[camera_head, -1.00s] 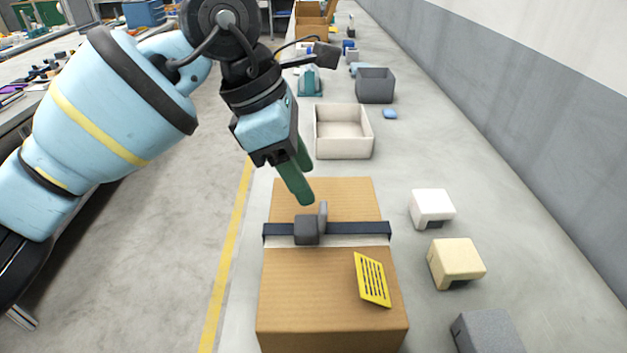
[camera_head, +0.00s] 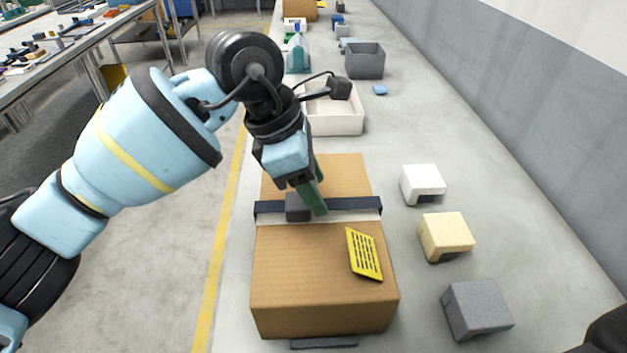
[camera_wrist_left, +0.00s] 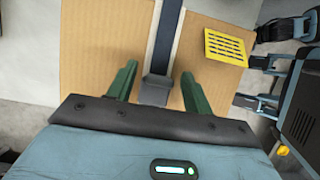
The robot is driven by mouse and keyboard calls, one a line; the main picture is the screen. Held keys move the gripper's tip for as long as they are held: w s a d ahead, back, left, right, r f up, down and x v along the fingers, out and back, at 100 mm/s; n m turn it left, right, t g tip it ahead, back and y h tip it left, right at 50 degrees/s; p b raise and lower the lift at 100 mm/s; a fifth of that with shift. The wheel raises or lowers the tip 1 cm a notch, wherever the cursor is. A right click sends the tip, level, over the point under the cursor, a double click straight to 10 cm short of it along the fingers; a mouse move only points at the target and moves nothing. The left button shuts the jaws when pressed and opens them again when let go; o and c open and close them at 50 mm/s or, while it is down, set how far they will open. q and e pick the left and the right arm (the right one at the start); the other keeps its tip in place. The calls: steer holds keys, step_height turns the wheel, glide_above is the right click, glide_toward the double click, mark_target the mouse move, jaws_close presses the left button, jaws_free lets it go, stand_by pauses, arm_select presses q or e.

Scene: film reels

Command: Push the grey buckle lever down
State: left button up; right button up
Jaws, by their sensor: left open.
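The grey buckle (camera_head: 297,207) sits on a dark blue strap (camera_head: 352,204) across a cardboard box (camera_head: 300,295). Its lever is hidden behind my gripper finger in the head view. My left gripper (camera_head: 318,211) points down at the box, with its green fingers just over the strap beside the buckle. In the left wrist view my open left gripper (camera_wrist_left: 160,80) has one green finger on each side of the grey buckle (camera_wrist_left: 154,89). I cannot tell whether a finger touches the lever.
A yellow slotted label (camera_head: 363,254) lies on the box right of the buckle. White (camera_head: 422,182), cream (camera_head: 446,234) and grey (camera_head: 477,306) blocks stand to the right. A pale open bin (camera_head: 337,122) stands behind the box. The surface between box and wall has free room.

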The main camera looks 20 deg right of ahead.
arm_select(q)
steer(key=shift+f, duration=0.1)
steer(key=c, duration=1)
steer(key=y+p, duration=0.1)
steer(key=d+y+p, duration=0.1)
steer(key=shift+s+r+y, duration=0.15)
steer(key=shift+r+y, duration=0.15)
steer(key=shift+d+f+t+y+p, duration=0.15)
steer(key=shift+t+y+p, duration=0.15)
steer(key=shift+y+p, duration=0.15)
steer(key=shift+d+f+y, duration=0.25)
steer(key=shift+y, duration=0.5)
steer(key=shift+f+y, duration=0.15)
steer(key=shift+y, duration=0.25)
arm_select(e)
steer(key=r, duration=0.1)
steer(key=w+r, duration=0.1)
steer(key=r, duration=0.1)
steer(key=shift+w+r+t, duration=0.1)
steer(key=shift+r+t, duration=0.1)
steer(key=shift+t, duration=0.1)
steer(key=shift+d, duration=0.1)
arm_select(q)
steer(key=o, duration=1)
